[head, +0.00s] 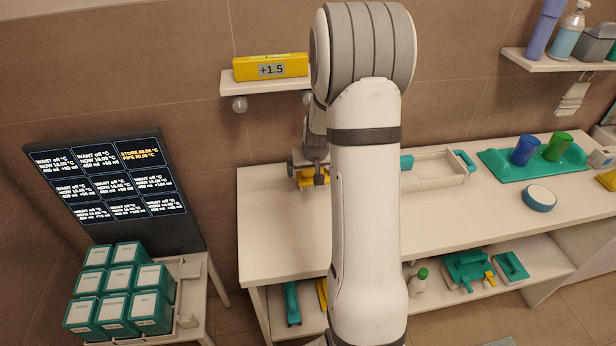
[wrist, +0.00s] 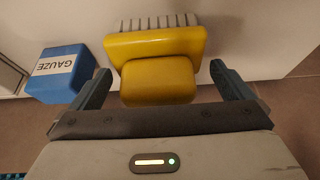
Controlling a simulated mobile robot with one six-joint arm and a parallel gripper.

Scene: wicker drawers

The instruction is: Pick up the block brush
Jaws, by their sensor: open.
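The block brush (wrist: 155,48) has a yellow body, a rounded yellow grip facing me and pale bristles along its far side. In the wrist view it sits at the top middle. My gripper (wrist: 160,78) is open, with one finger at each side of the brush's grip, and visible gaps remain on both sides. In the head view my gripper (head: 307,170) is over the white counter, and a yellow part of the brush (head: 312,184) shows beneath it. My arm hides part of that area.
A blue gauze box (wrist: 60,74) stands close left of my left finger in the wrist view. A white tray (head: 435,168), a green mat (head: 500,163) and a round blue-rimmed dish (head: 539,198) are right on the counter (head: 268,240). A wall shelf (head: 262,84) hangs above.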

